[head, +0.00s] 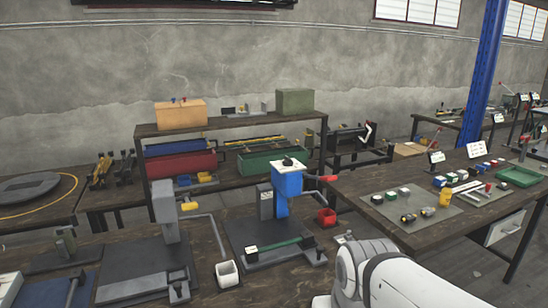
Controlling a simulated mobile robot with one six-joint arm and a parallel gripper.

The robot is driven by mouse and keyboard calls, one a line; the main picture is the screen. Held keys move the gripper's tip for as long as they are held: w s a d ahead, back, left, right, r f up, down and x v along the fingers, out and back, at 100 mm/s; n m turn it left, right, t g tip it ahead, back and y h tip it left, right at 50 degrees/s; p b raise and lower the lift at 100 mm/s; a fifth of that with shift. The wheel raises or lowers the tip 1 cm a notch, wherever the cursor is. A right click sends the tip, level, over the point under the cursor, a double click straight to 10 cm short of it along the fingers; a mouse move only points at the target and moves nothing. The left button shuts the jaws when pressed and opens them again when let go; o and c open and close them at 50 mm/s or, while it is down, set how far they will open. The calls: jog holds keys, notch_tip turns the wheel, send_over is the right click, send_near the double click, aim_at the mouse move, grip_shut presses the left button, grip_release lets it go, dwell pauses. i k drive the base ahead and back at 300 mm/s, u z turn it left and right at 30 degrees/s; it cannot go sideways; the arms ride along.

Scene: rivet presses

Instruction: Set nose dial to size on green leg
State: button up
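A blue-headed press (288,184) stands on a dark base plate near the middle of the bench. A small black knob or dial (288,161) sits on the white top of its head; its setting is too small to read. A red-ended lever (328,178) sticks out to the right. A slim green bar (275,246), which may be the green leg, lies across the press's base with a white piece at its left end. Any size marking on it cannot be read. My gripper is out of view; only a white link of my arm shows at the bottom right.
A grey press (165,212) stands left of the blue one. A side table (400,228) at right holds small blocks and a green tray (518,177). A shelf (230,124) stands behind.

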aim_at(288, 162)
jog(key=u, duration=0.05)
jog(key=i, duration=1)
jog(key=z, duration=0.05)
